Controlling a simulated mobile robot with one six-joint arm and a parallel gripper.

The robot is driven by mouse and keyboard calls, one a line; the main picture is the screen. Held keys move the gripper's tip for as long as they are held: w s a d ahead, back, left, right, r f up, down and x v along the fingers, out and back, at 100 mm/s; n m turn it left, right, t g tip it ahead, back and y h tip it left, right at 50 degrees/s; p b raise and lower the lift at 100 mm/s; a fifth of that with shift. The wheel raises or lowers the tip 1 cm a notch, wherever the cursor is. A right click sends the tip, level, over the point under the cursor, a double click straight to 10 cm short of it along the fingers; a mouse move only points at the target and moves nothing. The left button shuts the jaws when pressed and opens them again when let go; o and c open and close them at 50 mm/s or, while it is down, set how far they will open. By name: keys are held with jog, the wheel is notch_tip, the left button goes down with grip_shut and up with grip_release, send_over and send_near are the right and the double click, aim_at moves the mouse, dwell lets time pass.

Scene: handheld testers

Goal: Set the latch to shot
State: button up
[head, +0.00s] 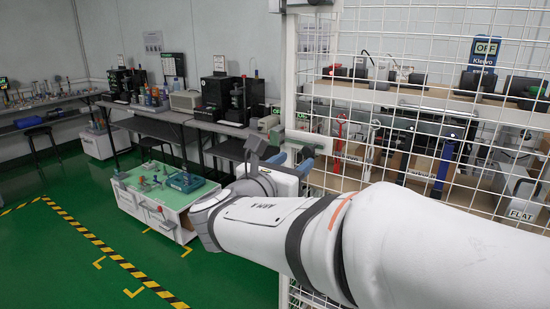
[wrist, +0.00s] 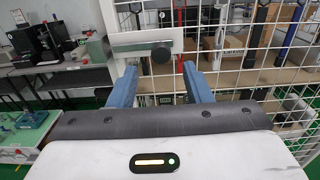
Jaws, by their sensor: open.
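The latch is a pale metal plate with a horizontal bar (wrist: 140,43) on the white mesh gate in the wrist view. A dark round knob (wrist: 160,54) sits toward the right part of the bar. In the head view the latch (head: 318,141) shows small at the gate's white post, partly hard to make out. My gripper (wrist: 160,72) is open, with one blue finger to the left of the knob and one to the right, both lower in the picture. The knob appears between the fingers; contact cannot be told. In the head view my gripper (head: 292,161) is just below the latch, partly hidden by my wrist.
The white mesh gate (head: 395,35) fills the right side, with shelved tools behind it. A white cart (head: 150,208) with a green top stands left of my arm. Benches with instruments (head: 185,122) line the wall.

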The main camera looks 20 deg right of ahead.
aim_at(306, 153)
jog(key=x, duration=0.7)
jog(key=shift+w+d+b, duration=0.1)
jog(key=shift+d+b, duration=0.05)
jog(key=shift+b, duration=0.15)
grip_shut()
dwell(0.4)
